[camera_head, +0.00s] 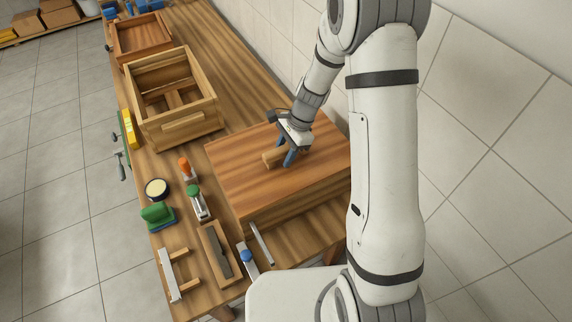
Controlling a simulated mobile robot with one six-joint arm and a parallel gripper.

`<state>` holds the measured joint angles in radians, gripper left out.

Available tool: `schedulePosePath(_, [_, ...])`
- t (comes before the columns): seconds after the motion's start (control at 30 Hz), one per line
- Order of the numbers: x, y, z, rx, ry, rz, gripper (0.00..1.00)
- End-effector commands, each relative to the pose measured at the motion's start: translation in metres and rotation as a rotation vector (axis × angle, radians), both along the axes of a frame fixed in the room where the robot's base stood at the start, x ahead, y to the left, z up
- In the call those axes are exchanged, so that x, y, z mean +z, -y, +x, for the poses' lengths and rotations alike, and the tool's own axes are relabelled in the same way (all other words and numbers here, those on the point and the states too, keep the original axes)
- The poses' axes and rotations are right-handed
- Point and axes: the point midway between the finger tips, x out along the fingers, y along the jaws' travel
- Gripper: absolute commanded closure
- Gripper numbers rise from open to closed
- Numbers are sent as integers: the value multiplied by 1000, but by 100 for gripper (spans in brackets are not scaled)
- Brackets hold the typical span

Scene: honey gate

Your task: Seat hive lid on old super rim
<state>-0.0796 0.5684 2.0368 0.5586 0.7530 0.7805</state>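The hive lid (250,175) is a wide, flat, reddish-brown wooden panel with a small wooden block handle (270,158) on top. It lies level over a wooden box (290,218) at the near right of the bench. Whether its edges meet the box rim all round cannot be told from this angle. My gripper (286,156) points down at the handle, with its blue fingers beside it. The fingers overlap the handle, so whether they press on it is unclear. An open wooden super (186,131) with an empty-looking inside and bars stands farther back on the left.
A shallow wooden tray (118,48) is at the far end of the bench (222,62). A green-handled brush (157,216), a round tin (156,188) and several hand tools lie along the left and near edges.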

Motion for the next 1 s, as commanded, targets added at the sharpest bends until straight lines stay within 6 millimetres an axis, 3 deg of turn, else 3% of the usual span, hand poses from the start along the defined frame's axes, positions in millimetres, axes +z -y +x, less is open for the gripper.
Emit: schedulePosePath(1.0, [16, 6, 2, -1, -1, -1, 60])
